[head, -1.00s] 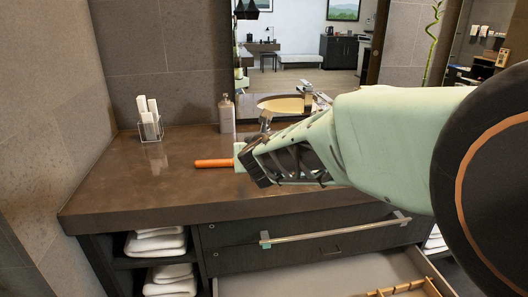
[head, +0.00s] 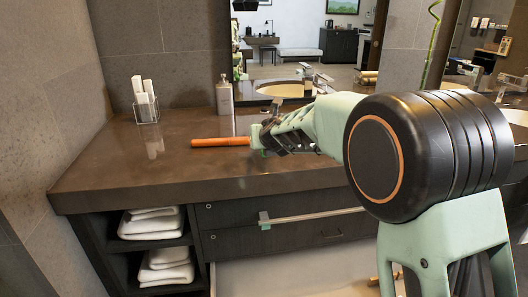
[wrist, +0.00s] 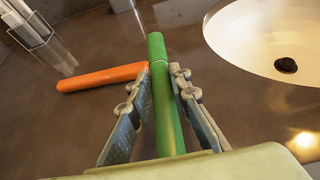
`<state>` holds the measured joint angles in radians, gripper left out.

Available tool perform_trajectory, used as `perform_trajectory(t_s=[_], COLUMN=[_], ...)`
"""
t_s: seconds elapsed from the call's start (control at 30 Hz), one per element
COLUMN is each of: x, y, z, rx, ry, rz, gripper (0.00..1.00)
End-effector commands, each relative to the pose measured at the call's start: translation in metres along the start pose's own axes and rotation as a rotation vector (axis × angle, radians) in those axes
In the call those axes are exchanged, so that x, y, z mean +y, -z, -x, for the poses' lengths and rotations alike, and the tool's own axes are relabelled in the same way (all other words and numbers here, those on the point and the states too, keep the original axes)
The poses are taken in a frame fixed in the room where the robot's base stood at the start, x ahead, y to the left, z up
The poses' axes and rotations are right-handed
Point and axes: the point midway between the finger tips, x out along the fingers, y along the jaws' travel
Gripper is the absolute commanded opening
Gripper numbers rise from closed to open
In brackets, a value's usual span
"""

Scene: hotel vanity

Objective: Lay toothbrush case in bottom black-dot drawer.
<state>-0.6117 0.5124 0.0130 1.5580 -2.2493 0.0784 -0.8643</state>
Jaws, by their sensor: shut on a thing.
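My gripper (wrist: 160,105) has its two fingers on either side of a green tube (wrist: 158,50) and is shut on it. An orange tube (wrist: 103,77) lies to the left, its right end touching or very near the green one. I cannot tell which is the toothbrush case. In the head view the orange tube (head: 221,142) is over the brown counter, left of my gripper (head: 262,140), and the green tube is mostly hidden. An open drawer (head: 285,278) with a pale inside is low in the cabinet. Its front and any black dot are not visible.
The counter (head: 110,165) bears a clear holder with white items (head: 146,108), a bottle (head: 225,95) and a sink (wrist: 265,40). A pale bar (head: 310,217) crosses the closed dark drawer fronts. White towels (head: 150,223) fill the left shelves. The counter's front left is clear.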

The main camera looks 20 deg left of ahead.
Motion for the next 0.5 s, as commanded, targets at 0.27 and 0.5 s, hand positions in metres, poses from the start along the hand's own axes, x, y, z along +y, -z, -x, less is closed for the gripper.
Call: perform_trajectory(t_s=[0.27, 0.5], x=[-0.005, -0.004], y=[0.026, 0.032], z=[-0.021, -0.024], rx=[0.002, -0.001], ry=[0.000, -0.001], rz=[-0.001, 0.000], gripper=[0.00, 0.00])
